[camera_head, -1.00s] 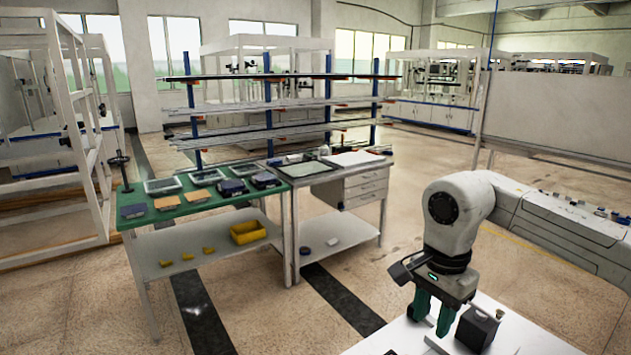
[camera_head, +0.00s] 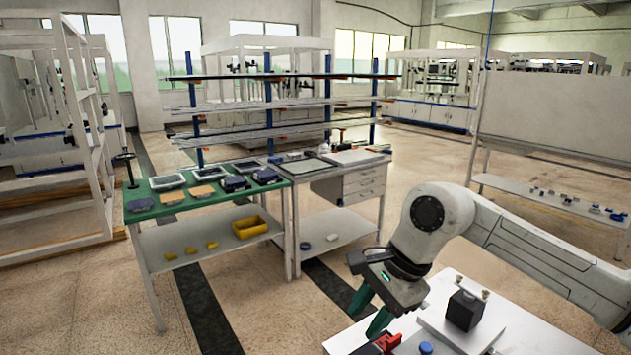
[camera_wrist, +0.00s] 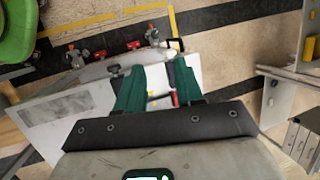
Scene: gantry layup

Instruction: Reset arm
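My gripper (camera_head: 364,322) has two green fingers and hangs tilted over the left edge of the white table (camera_head: 510,330) at the lower right of the head view. In the wrist view my gripper (camera_wrist: 159,68) shows its fingers spread with a gap between them and nothing held. A black block (camera_head: 464,310) sits on a pale plate (camera_head: 440,322) on the table, to the right of the gripper and apart from it.
A red part (camera_head: 388,342) and a blue round part (camera_head: 426,348) lie near the table's front-left edge, close to the fingers. A green-topped bench (camera_head: 150,212) with trays and a yellow bin (camera_head: 250,228) stand to the left. Open floor lies between.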

